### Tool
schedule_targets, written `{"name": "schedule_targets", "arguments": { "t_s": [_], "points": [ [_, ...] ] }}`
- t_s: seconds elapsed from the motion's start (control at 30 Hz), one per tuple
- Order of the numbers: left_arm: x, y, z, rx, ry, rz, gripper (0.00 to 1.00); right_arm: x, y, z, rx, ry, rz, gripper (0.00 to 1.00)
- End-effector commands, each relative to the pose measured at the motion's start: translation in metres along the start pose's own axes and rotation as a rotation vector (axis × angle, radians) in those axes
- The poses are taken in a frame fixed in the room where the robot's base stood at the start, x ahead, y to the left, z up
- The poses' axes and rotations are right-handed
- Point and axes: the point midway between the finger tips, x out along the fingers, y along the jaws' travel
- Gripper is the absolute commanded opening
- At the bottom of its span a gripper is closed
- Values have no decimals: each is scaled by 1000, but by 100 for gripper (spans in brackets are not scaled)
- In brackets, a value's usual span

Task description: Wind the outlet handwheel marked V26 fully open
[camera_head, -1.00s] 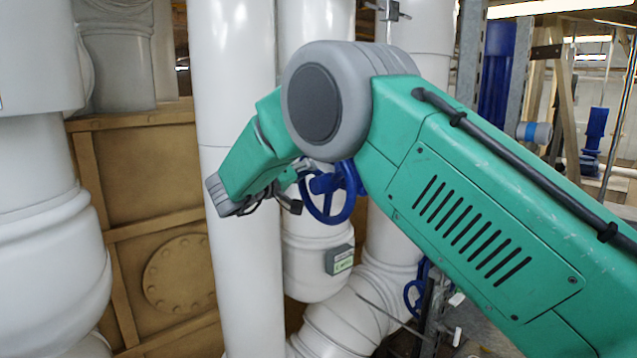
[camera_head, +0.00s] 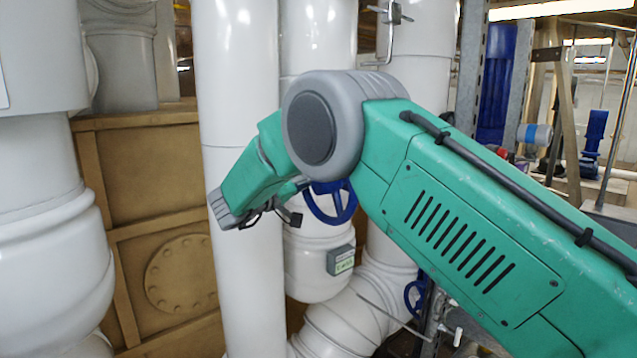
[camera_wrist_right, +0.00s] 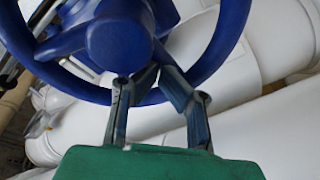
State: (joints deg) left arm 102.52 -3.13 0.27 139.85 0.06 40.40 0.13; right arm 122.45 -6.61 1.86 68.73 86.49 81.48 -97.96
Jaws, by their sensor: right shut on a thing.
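The blue handwheel (camera_head: 325,187) stands in front of the white pipes in the head view, partly hidden behind my right arm. In the right wrist view the handwheel (camera_wrist_right: 118,40) fills the top, with its round hub and thick rim close to the camera. My right gripper (camera_wrist_right: 143,80) has its two fingers brought together at the lower rim, just below the hub, and is shut on it. In the head view the fingers are mostly hidden by the wrist. My left gripper is out of view.
A tall white pipe (camera_head: 240,130) stands left of the wheel. A second, smaller blue handwheel (camera_head: 416,297) is lower right, near metal posts. A tan panel with a round bolted cover (camera_head: 181,274) is behind at left.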

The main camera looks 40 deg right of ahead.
Motion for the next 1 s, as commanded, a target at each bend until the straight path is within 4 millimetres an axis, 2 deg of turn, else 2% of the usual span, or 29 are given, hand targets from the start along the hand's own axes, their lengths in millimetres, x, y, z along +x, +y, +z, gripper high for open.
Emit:
{"name": "schedule_targets", "arguments": {
  "t_s": [0.3,0.57,0.83,1.0],
  "points": [
    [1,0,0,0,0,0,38,5,-11,20,-5,-11,1,0],
    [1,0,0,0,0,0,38,6,-8,20,-1,-10,4,0],
    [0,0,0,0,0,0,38,5,-11,36,-2,-11,5,0],
    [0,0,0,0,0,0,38,4,-10,36,0,-10,6,0]
  ]
}}
